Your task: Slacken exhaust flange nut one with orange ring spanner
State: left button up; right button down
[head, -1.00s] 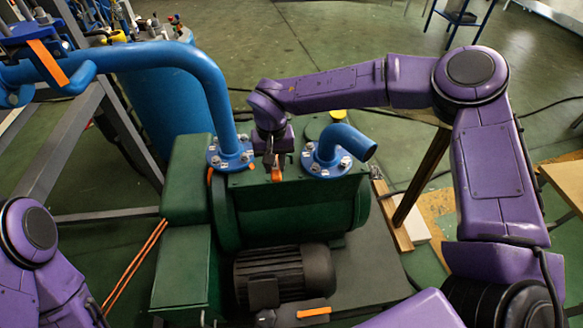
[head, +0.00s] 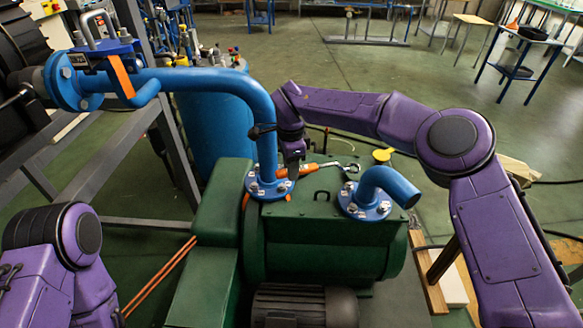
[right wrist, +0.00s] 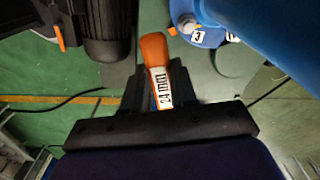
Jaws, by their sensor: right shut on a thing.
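My right gripper (head: 294,168) is shut on the orange ring spanner (head: 309,169), just behind the left blue flange (head: 268,187). The spanner lies roughly level, its steel ring end (head: 350,168) pointing right, clear of the nuts in the head view. In the right wrist view the orange handle (right wrist: 154,50) sticks out of the jaws and reads "24 mm". A right blue flange (head: 369,205) carries a short elbow pipe. Both flanges have several nuts with small labels; only a "3" (right wrist: 197,35) reads clearly, in the wrist view. My left gripper is out of view.
The long blue pipe (head: 200,80) rises from the left flange and runs left, close to my right gripper. The green pump body (head: 320,240) carries both flanges. A dark motor (head: 303,305) sits in front. A yellow round thing (head: 382,155) is behind.

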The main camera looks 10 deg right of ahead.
jog(key=shift+r+p, duration=0.15)
jog(key=shift+p, duration=0.25)
jog(key=shift+f, duration=0.3)
notch_tip(320, 180, down, 4)
jog(key=shift+r+b, duration=0.15)
jog(key=shift+b, duration=0.45)
jog(key=shift+p, duration=0.35)
jog(key=shift+p, duration=0.3)
